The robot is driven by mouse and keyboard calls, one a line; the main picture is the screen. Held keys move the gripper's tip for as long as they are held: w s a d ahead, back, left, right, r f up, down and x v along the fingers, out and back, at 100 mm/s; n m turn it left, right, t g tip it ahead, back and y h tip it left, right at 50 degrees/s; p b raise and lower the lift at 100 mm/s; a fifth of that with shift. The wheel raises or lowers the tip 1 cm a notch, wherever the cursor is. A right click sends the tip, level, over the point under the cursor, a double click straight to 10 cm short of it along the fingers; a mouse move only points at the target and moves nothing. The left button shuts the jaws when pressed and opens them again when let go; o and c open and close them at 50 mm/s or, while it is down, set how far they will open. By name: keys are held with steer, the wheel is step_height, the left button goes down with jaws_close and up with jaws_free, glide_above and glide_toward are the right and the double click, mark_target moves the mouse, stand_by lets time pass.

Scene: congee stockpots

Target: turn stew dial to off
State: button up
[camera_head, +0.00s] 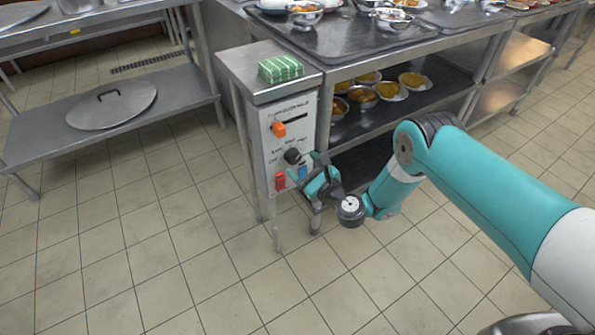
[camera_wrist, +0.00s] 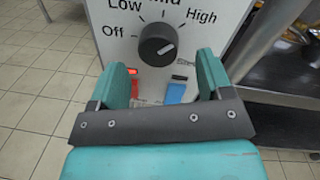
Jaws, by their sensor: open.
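The stew dial is a round black knob (camera_wrist: 158,45) on a white control panel (camera_head: 270,150); it also shows in the head view (camera_head: 292,156). Off, Low, Mid and High are printed around it, with Mid partly cut off. Its white mark appears to lie toward the right, on the High side. My gripper (camera_head: 310,180) is in front of the panel's lower part. In the wrist view its two teal fingers (camera_wrist: 161,66) are open and empty, one to each side just below the knob. The knob looks clear of both fingers.
Below the dial are a red switch (camera_head: 280,181) and a blue switch (camera_head: 302,173). An orange slider knob (camera_head: 278,129) is above it. A green striped block (camera_head: 280,68) lies on the stand's top. Food bowls (camera_head: 362,95) sit on shelves to the right. The floor in front is clear.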

mark_target(296, 159)
steer(key=shift+w+a+f+b, duration=0.2)
steer(key=shift+f+b, duration=0.1)
steer(key=shift+b, duration=0.9)
steer(key=shift+w+a+r+p, duration=0.3)
steer(key=shift+a+r+p, duration=0.05)
steer(key=shift+a, duration=0.05)
steer(key=shift+x, duration=0.9)
steer(key=c, duration=0.9)
